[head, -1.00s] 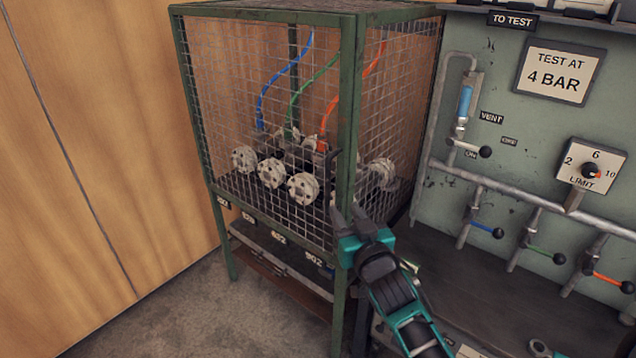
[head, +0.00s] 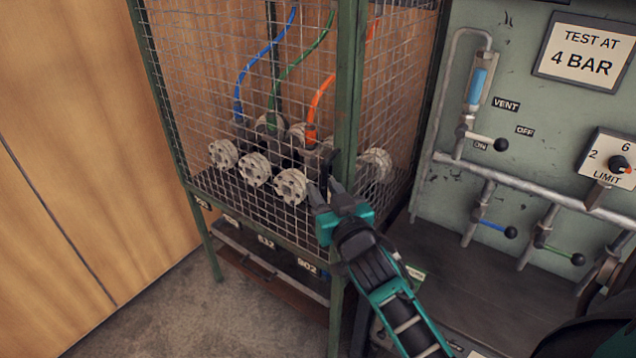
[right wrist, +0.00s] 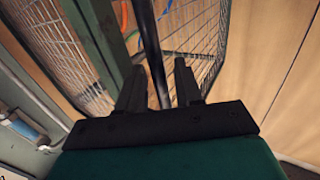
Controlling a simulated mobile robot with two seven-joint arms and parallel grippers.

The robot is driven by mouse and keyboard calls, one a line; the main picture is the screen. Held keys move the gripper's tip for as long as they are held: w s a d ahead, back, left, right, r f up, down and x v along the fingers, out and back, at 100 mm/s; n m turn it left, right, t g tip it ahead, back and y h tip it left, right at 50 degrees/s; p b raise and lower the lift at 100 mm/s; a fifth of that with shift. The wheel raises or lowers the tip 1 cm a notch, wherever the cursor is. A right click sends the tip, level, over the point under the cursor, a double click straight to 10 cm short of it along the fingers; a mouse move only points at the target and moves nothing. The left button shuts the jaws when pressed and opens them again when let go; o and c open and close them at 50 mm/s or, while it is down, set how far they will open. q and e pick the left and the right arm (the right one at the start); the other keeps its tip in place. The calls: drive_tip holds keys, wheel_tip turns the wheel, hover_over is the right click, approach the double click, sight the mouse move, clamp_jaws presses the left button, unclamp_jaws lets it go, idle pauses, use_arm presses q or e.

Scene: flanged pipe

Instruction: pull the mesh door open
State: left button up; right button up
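The mesh door (head: 215,75) is the green-framed wire front of the cage, and it looks closed. Its black upright bar handle (head: 331,163) is near the green corner post. My right gripper (head: 325,190) is at the handle, in front of the mesh. In the right wrist view the handle (right wrist: 152,45) runs between the two fingers of my right gripper (right wrist: 158,84), with gaps on both sides, so the gripper is open around it. The handle's lower part is hidden by the gripper. My left gripper is not in view.
Inside the cage are pale flanges (head: 257,169) with blue, green and orange hoses. At right, a panel carries pipes, lever valves (head: 497,228) and a limit dial (head: 618,163). A dark bench (head: 470,280) lies beneath it. Floor (head: 180,300) is free before the cage.

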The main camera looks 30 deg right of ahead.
drive_tip(key=shift+w, duration=0.2)
clamp_jaws()
idle(0.3)
